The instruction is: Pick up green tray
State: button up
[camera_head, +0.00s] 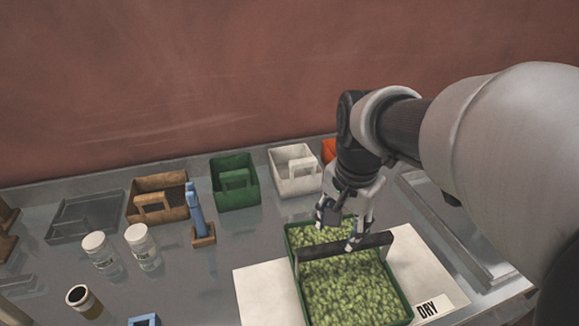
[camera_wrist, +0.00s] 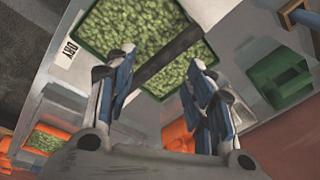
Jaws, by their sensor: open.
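A green tray (camera_head: 292,262) full of small green pieces sits on a white mat marked DRY, with a dark bar handle (camera_head: 345,249) across its top. The tray also shows in the wrist view (camera_wrist: 87,42). My gripper (camera_head: 340,228) is open and empty above the tray, close to the handle. In the wrist view the handle (camera_wrist: 172,52) runs between my two fingers (camera_wrist: 165,60); I cannot tell if either touches it. A second green tray (camera_head: 235,194), with its own handle, stands at the back and shows no green pieces.
A brown tray (camera_head: 157,203), a white tray (camera_head: 295,176) and an orange tray (camera_head: 328,150) line the back. A blue-handled tool (camera_head: 195,208) stands in a small holder. Clear jars (camera_head: 141,249) and a dark jar (camera_head: 82,300) are at left. The white mat (camera_head: 262,292) has bare room left of the tray.

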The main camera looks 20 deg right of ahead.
jog(key=w+d+m+g+p, duration=0.2)
jog(key=w+d+m+p, duration=0.2)
jog(key=w+d+m, duration=0.2)
jog(key=shift+m, duration=0.5)
jog(key=f+b, duration=0.1)
jog(key=f, duration=0.7)
jog(key=f+b, duration=0.1)
jog(key=f, duration=0.3)
jog(key=shift+d+b, duration=0.25)
jog(key=shift+b, duration=0.1)
jog(key=shift+w+f+b, duration=0.1)
jog(key=shift+f+b, duration=0.8)
jog(key=shift+f, duration=2.2)
jog(key=shift+r, duration=0.1)
grip_shut()
